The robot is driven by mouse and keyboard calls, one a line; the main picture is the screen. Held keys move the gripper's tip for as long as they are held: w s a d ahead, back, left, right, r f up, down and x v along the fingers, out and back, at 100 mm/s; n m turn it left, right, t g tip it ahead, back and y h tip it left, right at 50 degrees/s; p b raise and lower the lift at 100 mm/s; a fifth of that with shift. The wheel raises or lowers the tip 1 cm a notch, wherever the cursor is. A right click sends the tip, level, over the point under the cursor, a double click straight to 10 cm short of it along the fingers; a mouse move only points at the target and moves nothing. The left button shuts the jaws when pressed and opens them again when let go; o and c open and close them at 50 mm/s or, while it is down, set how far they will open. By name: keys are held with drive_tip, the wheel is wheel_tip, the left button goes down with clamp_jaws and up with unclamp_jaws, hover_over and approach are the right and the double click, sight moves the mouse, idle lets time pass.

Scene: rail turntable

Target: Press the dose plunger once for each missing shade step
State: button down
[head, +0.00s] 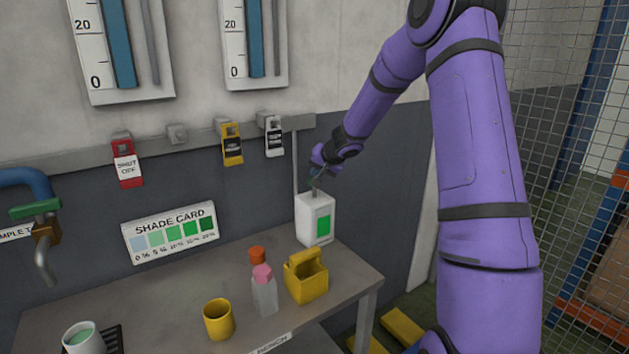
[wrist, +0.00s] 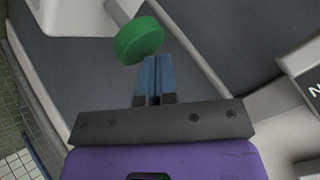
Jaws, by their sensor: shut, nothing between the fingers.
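The white dose dispenser (head: 304,224) with a green label stands at the back right of the bench, its thin stem rising from the top. My gripper (head: 315,178) is above it, pointing down, with its fingers shut and empty. In the wrist view a round green plunger head (wrist: 138,40) lies just beyond the shut fingertips (wrist: 156,60); I cannot tell whether they touch. The shade card (head: 172,234) on the wall shows a row of patches from pale blue to dark green, with percentages. A white cup (head: 85,343) of pale green liquid stands at the front left.
A blue pipe with a tap (head: 40,228) is at left. Tags hang on the wall rail.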

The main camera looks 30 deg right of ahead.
drive_tip(key=shift+f, duration=1.15)
idle(1.0)
idle(0.4)
drive_tip(key=shift+r, duration=1.7)
drive_tip(key=shift+r, duration=0.1)
drive_tip(key=shift+r, duration=2.4)
